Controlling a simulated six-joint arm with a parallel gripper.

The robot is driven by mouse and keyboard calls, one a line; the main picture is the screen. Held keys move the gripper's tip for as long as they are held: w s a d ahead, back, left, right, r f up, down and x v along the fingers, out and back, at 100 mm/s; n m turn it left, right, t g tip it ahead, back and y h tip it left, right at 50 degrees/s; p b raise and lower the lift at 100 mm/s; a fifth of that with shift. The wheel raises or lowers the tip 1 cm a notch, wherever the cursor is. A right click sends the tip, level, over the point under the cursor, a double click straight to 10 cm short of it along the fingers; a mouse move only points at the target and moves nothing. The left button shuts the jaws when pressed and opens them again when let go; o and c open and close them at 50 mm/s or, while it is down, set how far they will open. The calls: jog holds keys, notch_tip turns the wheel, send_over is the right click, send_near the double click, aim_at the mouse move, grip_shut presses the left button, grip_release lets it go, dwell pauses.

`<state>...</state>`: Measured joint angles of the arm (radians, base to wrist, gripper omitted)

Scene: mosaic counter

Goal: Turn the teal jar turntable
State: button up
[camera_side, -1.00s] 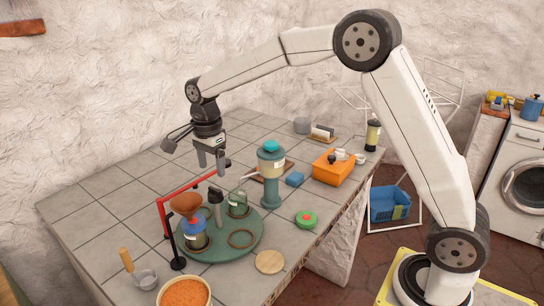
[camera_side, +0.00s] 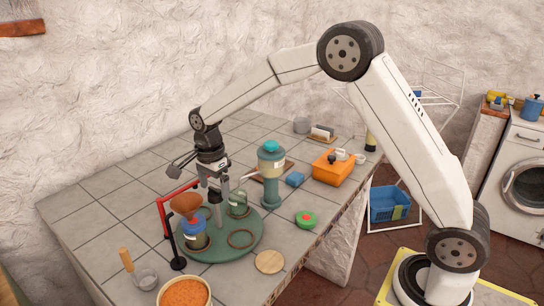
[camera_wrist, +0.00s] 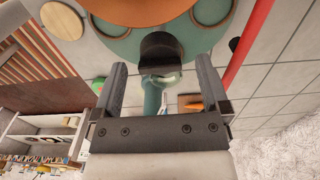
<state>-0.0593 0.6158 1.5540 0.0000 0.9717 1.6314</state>
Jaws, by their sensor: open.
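The teal turntable (camera_side: 225,253) lies on the tiled counter, with ring-shaped seats (camera_side: 241,238) on top. A blue-banded jar (camera_side: 195,240) with a brown funnel (camera_side: 186,203) above it stands at its front left. A clear jar (camera_side: 238,204) stands at its back right. My gripper (camera_side: 215,198) is low over the turntable's middle, pointing down. In the wrist view my gripper (camera_wrist: 161,75) is open, with a dark post or knob (camera_wrist: 160,52) between its fingers and gaps at both sides. The turntable's rim (camera_wrist: 122,45) also shows there. The post's lower part is hard to make out in the side view.
A red rail (camera_side: 177,193) on a dark stand passes close at the left. A teal dispenser (camera_side: 271,180) stands close at the right. The back-left tiles are clear.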

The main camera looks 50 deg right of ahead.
jog(key=shift+f, duration=0.8)
grip_shut()
